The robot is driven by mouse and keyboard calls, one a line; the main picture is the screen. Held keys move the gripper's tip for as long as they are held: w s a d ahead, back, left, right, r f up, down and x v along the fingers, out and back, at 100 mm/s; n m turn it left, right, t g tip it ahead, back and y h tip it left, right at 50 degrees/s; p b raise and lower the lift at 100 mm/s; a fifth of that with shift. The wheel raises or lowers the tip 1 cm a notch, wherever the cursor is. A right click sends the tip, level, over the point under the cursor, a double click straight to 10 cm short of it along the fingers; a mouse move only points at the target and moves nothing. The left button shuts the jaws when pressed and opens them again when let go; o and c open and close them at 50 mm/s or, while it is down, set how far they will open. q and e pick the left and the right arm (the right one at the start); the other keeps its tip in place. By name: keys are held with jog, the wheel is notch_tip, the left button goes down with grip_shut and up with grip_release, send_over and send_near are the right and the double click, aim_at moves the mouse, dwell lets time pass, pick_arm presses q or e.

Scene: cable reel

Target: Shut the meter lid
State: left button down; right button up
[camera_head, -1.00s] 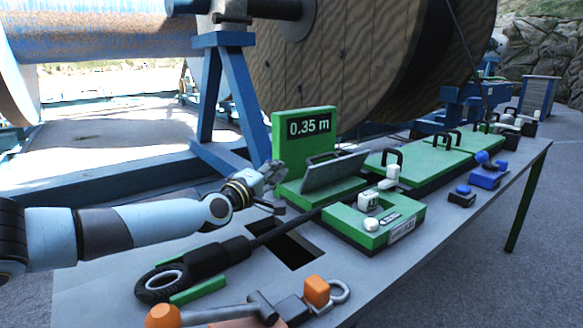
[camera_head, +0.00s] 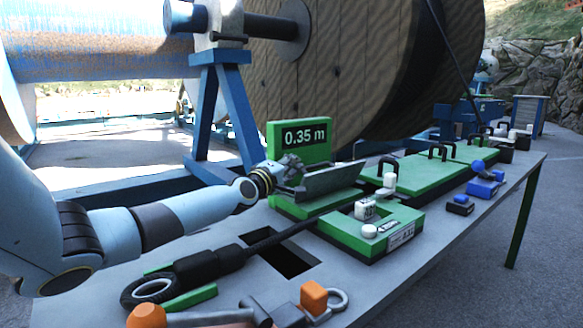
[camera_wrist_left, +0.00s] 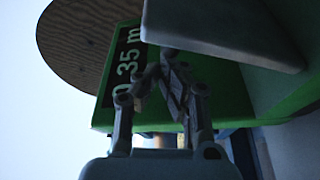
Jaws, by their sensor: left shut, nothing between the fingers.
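The meter is a green box with an upright panel (camera_head: 301,136) reading 0.35 m. It also shows in the left wrist view (camera_wrist_left: 228,95). The meter's grey lid (camera_head: 335,181) stands tilted open in front of the panel, over the green base (camera_head: 300,209). My left gripper (camera_head: 294,165) is shut and empty at the lid's left end, in front of the panel. In the left wrist view the closed fingers (camera_wrist_left: 168,62) overlap the panel, close under the lid's edge (camera_wrist_left: 222,28). I cannot tell whether they touch the lid. My right gripper is not in view.
A black cable with an eye end (camera_head: 205,265) runs across the grey table beside a dark rectangular opening (camera_head: 285,258). A green block (camera_head: 370,233) with white knobs stands right of the meter. Orange-handled tools (camera_head: 314,297) lie in front. The large wooden reel (camera_head: 360,80) stands behind.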

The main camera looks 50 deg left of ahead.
pick_arm(q)
jog(key=shift+d+r+m, duration=0.1)
jog(key=shift+d+m, duration=0.2)
jog(key=shift+m, duration=0.1)
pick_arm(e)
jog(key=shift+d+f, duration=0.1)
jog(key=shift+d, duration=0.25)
